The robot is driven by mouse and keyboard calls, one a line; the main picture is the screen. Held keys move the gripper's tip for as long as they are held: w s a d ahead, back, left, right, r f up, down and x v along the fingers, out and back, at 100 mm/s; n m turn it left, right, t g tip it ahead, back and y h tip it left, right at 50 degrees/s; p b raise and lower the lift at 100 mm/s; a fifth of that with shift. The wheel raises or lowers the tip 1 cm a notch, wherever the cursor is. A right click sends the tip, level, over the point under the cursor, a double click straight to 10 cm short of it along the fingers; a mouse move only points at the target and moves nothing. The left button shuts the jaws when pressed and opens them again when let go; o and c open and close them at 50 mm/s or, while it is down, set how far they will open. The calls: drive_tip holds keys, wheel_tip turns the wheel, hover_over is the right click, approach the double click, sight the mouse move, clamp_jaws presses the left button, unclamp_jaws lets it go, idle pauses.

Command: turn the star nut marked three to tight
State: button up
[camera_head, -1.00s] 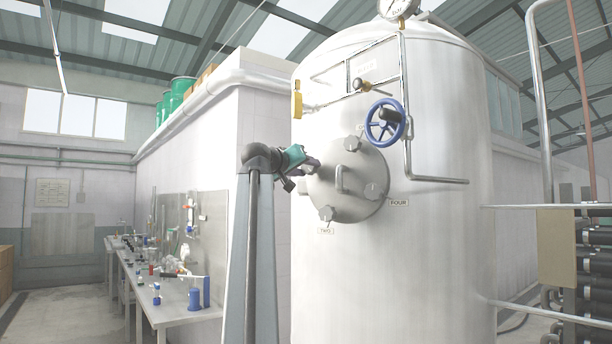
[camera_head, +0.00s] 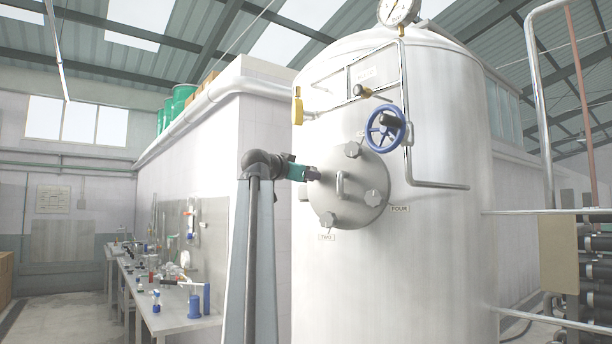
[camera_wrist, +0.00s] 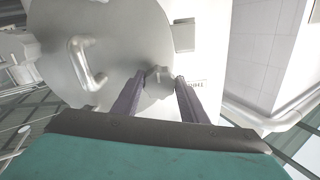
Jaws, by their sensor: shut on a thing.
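The star nut marked three (camera_wrist: 158,72) is a small grey knob at the edge of the round steel hatch cover (camera_head: 349,212). Its label (camera_wrist: 196,84) is partly hidden by a finger in the wrist view. My gripper (camera_wrist: 160,77) has its two dark fingers on either side of the nut and is shut on it. In the head view my gripper (camera_head: 316,174) reaches level to the left edge of the cover and hides this nut. How tight the nut is cannot be seen.
Other star nuts sit at the cover's top (camera_head: 352,149), right (camera_head: 374,198) and bottom (camera_head: 329,220). A handle (camera_head: 340,186) stands out from the cover. A blue handwheel (camera_head: 386,128) and a bent pipe (camera_head: 409,150) are close by. A workbench (camera_head: 185,318) stands at left.

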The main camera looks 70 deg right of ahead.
drive_tip(key=shift+f, duration=0.25)
drive_tip(key=o, duration=1)
drive_tip(key=shift+r, duration=0.15)
drive_tip(key=shift+o, duration=0.2)
drive_tip(key=shift+a, duration=0.15)
drive_tip(key=w+a+p, duration=0.2)
drive_tip(key=a+p, duration=0.5)
drive_tip(key=a, duration=0.6)
drive_tip(key=shift+a, duration=0.2)
drive_tip(key=shift+w, duration=0.2)
